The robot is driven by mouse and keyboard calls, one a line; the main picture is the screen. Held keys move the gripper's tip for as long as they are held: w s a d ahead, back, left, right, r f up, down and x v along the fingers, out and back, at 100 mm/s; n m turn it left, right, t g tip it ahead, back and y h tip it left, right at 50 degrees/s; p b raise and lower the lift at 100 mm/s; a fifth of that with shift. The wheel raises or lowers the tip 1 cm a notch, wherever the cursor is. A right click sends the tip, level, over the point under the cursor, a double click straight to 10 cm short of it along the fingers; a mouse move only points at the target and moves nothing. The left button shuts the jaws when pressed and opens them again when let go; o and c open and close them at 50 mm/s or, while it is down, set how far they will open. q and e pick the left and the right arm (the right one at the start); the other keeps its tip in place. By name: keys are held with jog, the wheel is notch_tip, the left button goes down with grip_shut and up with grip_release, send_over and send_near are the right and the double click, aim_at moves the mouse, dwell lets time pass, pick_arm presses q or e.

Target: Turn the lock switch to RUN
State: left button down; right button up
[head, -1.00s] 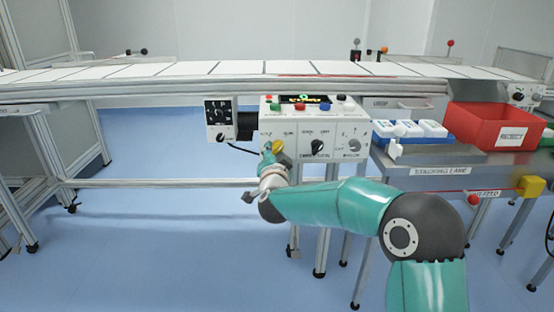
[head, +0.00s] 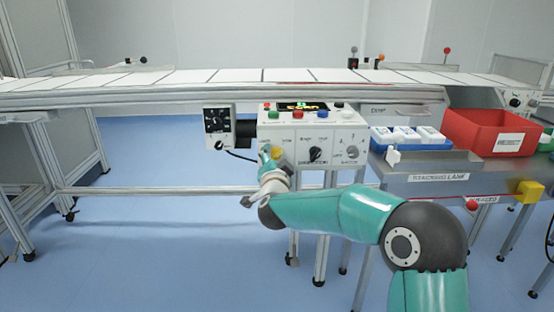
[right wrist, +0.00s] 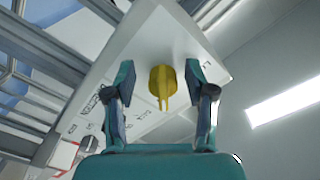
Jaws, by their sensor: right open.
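The white control panel (head: 330,133) hangs below the conveyor's front edge. It carries a yellow knob at its left, a black rotary knob (head: 315,154) in the middle and a grey switch (head: 352,152) at the right. The lettering by the knobs is too small to read. My right gripper (head: 266,154) is at the panel's lower left, partly hiding the yellow knob. In the right wrist view the yellow knob (right wrist: 162,82) lies between the two spread fingers, with a gap on each side. My left gripper is not in view.
Coloured buttons (head: 299,115) and a lit display line the panel's top. A black-faced box (head: 217,128) is to its left. At the right are a red bin (head: 480,124) and a blue tray (head: 384,146) with white items. Floor below the conveyor is clear.

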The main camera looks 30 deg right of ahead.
jog(key=shift+a, duration=0.15)
jog(key=shift+s+a, duration=0.2)
jog(key=shift+s, duration=0.05)
jog(key=v, duration=1.1)
jog(key=shift+s, duration=0.2)
jog(key=shift+d, duration=0.15)
